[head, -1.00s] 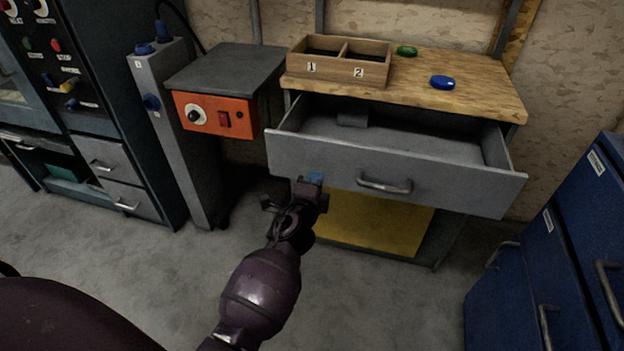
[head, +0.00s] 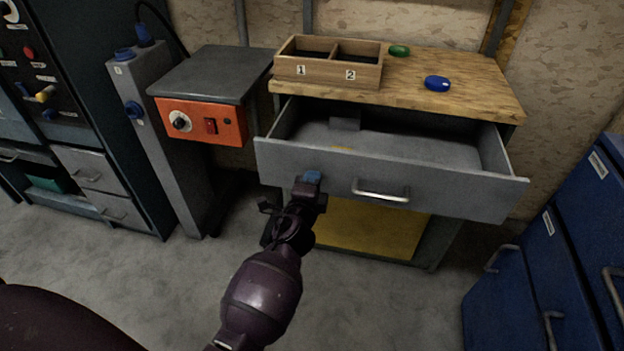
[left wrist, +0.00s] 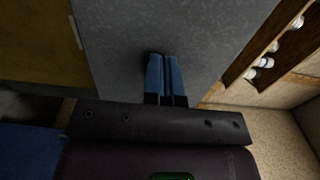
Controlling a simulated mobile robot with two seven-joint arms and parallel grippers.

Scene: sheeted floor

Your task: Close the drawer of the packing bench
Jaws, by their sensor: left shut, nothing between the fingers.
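The grey drawer (head: 440,195) of the packing bench (head: 470,85) stands pulled out, with its inside showing from above. Its bar handle (head: 381,194) is on the middle of the front. My left gripper (head: 312,177) is shut and empty, at the drawer front to the left of the handle. In the left wrist view its blue fingertips (left wrist: 166,75) lie side by side against or very close to the grey drawer front (left wrist: 150,25); I cannot tell whether they touch. My right gripper is not in view.
A wooden two-part box (head: 328,64), a green piece (head: 399,50) and a blue piece (head: 437,83) are on the bench top. An orange-fronted unit (head: 200,120) stands left, blue cabinets (head: 560,240) right. Grey floor (head: 390,310) is clear in front.

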